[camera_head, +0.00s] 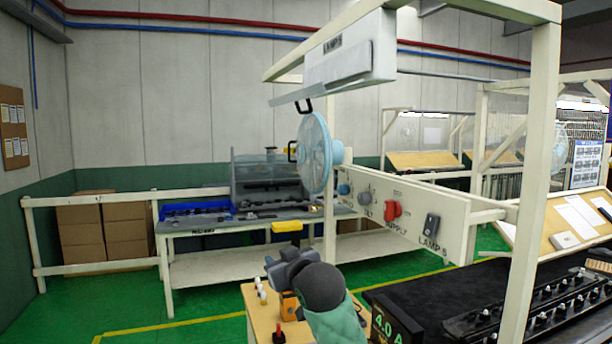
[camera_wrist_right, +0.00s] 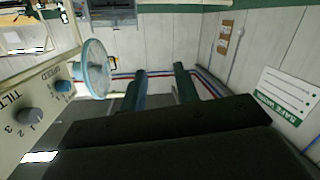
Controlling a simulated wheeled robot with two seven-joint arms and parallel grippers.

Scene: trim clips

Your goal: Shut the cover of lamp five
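The lamp five housing (camera_head: 384,48) is a white box high on the frame, labelled LAMP 5, in the head view. Its cover (camera_head: 322,89) is a thin grey panel seen nearly edge-on below the box, tilted and standing open. A black handle (camera_head: 304,105) hangs from the cover. My right gripper (camera_head: 284,262) is well below the cover, clear of it, pointing away from me. In the right wrist view its two fingers (camera_wrist_right: 160,88) are apart with nothing between them. The cover cannot be made out in that view. My left gripper is not in view.
A blue fan (camera_head: 316,153) stands below the cover, above my right gripper. A white panel (camera_head: 405,212) with knobs, a red supply switch and a LAMP 5 switch is to the right. A white post (camera_head: 531,170) stands at right. A workbench (camera_head: 195,226) is behind.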

